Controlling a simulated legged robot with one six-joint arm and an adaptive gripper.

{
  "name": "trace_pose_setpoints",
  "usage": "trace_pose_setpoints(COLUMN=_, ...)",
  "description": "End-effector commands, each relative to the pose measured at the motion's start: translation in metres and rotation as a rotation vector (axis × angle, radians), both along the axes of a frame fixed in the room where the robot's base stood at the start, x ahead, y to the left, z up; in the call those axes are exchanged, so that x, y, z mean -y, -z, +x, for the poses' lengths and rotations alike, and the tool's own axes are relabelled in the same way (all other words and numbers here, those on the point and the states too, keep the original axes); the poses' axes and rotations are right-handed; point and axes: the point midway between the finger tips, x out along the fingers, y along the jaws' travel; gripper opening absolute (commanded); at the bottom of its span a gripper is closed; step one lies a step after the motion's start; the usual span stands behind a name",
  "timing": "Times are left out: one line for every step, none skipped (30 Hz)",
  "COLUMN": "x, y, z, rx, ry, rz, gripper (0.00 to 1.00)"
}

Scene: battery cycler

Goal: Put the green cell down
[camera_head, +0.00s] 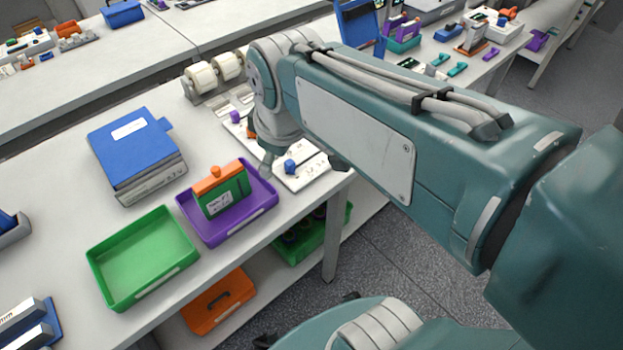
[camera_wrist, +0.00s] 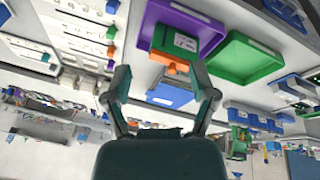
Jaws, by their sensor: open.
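The green cell (camera_head: 222,200) has an orange top and a white label. It stands in the purple tray (camera_head: 263,206) on the bench. In the wrist view the green cell (camera_wrist: 183,42) lies ahead of the fingers, with the purple tray (camera_wrist: 150,22) around it. My gripper (camera_wrist: 161,76) is open, its two fingers spread wide with nothing held between them. The cell appears beyond the fingertips, apart from them. In the head view most of my gripper is hidden behind my arm, just right of the purple tray.
An empty green tray (camera_head: 143,257) sits left of the purple tray. A blue-topped box (camera_head: 133,145) stands behind them. White plates with a blue knob (camera_head: 291,166) lie right of the tray, near my arm. White rolls (camera_head: 201,76) stand farther back.

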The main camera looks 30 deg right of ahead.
Motion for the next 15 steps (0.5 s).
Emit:
trace_pose_setpoints(x=0.008, y=0.001, z=-0.016, rx=0.034, ry=0.115, rz=0.036, gripper=0.74)
trace_pose_setpoints(x=0.012, y=0.002, z=-0.023, rx=0.051, ry=0.184, rz=0.058, gripper=0.74)
trace_pose_setpoints(x=0.017, y=0.005, z=-0.033, rx=0.073, ry=0.272, rz=0.089, gripper=0.74)
trace_pose_setpoints(x=0.02, y=0.007, z=-0.04, rx=0.089, ry=0.334, rz=0.112, gripper=0.74)
trace_pose_setpoints(x=0.022, y=0.009, z=-0.046, rx=0.102, ry=0.39, rz=0.133, gripper=0.74)
trace_pose_setpoints(x=0.025, y=0.012, z=-0.053, rx=0.12, ry=0.457, rz=0.16, gripper=0.74)
trace_pose_setpoints(x=0.027, y=0.014, z=-0.057, rx=0.13, ry=0.502, rz=0.178, gripper=0.74)
trace_pose_setpoints(x=0.029, y=0.016, z=-0.06, rx=0.139, ry=0.539, rz=0.193, gripper=0.74)
trace_pose_setpoints(x=0.03, y=0.018, z=-0.064, rx=0.149, ry=0.577, rz=0.211, gripper=0.74)
trace_pose_setpoints(x=0.031, y=0.019, z=-0.066, rx=0.155, ry=0.6, rz=0.221, gripper=0.74)
trace_pose_setpoints(x=0.032, y=0.019, z=-0.068, rx=0.159, ry=0.618, rz=0.229, gripper=0.74)
trace_pose_setpoints(x=0.032, y=0.02, z=-0.069, rx=0.162, ry=0.632, rz=0.234, gripper=0.74)
trace_pose_setpoints(x=0.032, y=0.021, z=-0.069, rx=0.162, ry=0.639, rz=0.237, gripper=0.74)
trace_pose_setpoints(x=0.032, y=0.021, z=-0.069, rx=0.162, ry=0.643, rz=0.238, gripper=0.74)
trace_pose_setpoints(x=0.032, y=0.021, z=-0.069, rx=0.162, ry=0.643, rz=0.239, gripper=0.74)
